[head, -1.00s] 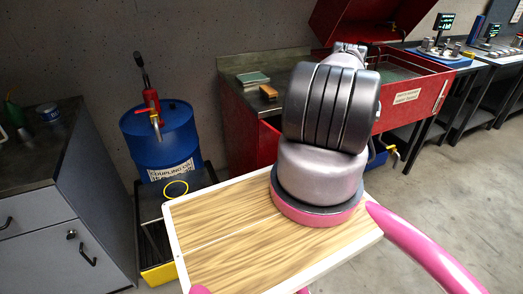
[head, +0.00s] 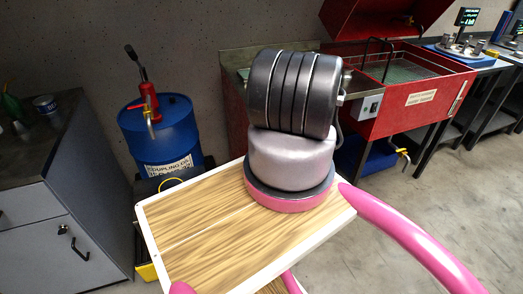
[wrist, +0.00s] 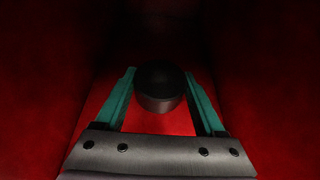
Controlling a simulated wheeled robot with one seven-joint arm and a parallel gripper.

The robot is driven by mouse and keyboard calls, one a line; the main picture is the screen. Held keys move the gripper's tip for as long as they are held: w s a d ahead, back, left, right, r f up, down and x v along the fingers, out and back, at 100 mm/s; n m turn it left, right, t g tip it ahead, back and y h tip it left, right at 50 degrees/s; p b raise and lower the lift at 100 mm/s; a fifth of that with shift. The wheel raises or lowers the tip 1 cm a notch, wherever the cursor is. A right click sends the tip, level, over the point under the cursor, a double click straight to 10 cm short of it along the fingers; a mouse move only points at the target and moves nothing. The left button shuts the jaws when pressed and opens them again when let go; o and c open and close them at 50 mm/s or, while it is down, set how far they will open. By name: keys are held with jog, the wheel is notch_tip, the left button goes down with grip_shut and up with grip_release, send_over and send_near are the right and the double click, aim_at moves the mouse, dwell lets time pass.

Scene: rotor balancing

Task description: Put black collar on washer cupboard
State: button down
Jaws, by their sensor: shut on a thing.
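The black collar (wrist: 158,98), a short dark cylinder, sits between the two green fingertips of my gripper (wrist: 160,95) in the wrist view. My gripper is shut on it. Dark red walls and a brighter red patch surround the fingers, as inside a red enclosure. Whether the collar touches a surface below it, I cannot tell. In the head view the red parts washer (head: 420,98) stands behind my arm. My arm hides its left lower part, and the gripper and collar do not show there.
A blue drum (head: 160,135) with a red hand pump (head: 147,98) stands left of my arm. A grey cabinet (head: 60,235) is at the far left. A drain tap (head: 403,155) sticks out below the washer. Floor at the right is open.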

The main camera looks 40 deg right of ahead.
notch_tip(320, 180, down, 9)
jog(key=shift+w+r, duration=0.1)
dwell(0.3)
grip_release()
jog(key=v, duration=1.2)
dwell(0.3)
